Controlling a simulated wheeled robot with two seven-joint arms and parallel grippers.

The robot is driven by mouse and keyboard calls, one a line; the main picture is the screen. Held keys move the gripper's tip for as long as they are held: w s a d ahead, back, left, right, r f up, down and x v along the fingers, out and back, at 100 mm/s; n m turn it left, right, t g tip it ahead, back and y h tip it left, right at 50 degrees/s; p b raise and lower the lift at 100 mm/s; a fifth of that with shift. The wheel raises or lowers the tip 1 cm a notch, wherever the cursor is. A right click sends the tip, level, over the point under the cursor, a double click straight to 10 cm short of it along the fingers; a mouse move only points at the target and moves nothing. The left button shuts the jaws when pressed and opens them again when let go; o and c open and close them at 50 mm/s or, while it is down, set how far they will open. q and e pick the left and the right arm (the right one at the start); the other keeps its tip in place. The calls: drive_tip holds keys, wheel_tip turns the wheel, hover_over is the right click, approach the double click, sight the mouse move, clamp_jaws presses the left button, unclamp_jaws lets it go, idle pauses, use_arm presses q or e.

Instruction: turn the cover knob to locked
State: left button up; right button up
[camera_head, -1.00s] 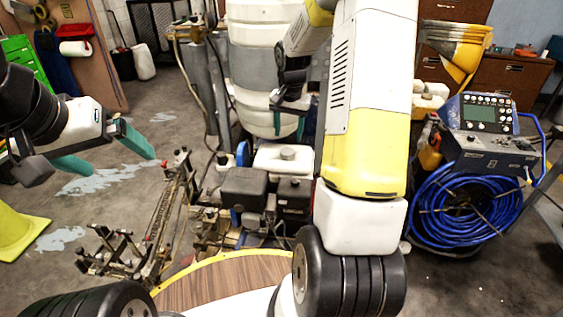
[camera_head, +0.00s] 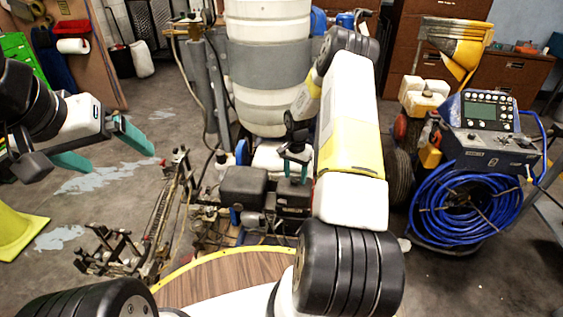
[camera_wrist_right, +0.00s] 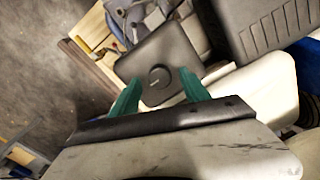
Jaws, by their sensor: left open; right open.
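The cover knob (camera_wrist_right: 159,76) is a small round dark knob on top of a dark grey cover (camera_wrist_right: 174,50) in the right wrist view. It lies between and beyond the green fingertips of my right gripper (camera_wrist_right: 156,92), which is open and not touching it as far as I can tell. In the head view my right gripper (camera_head: 293,165) is above the black engine unit (camera_head: 293,198), and the knob is hidden there. My left gripper (camera_head: 108,150) is open and empty at the left, over the floor.
The line striper's large white tank (camera_head: 265,95) stands behind the engine. A second grey box (camera_head: 243,187) is beside the black one. A blue hose coil (camera_head: 465,205) with a control panel (camera_head: 485,112) stands at the right.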

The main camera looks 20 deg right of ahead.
drive_tip(key=shift+f, duration=0.55)
drive_tip(key=shift+c, duration=0.2)
clamp_jaws()
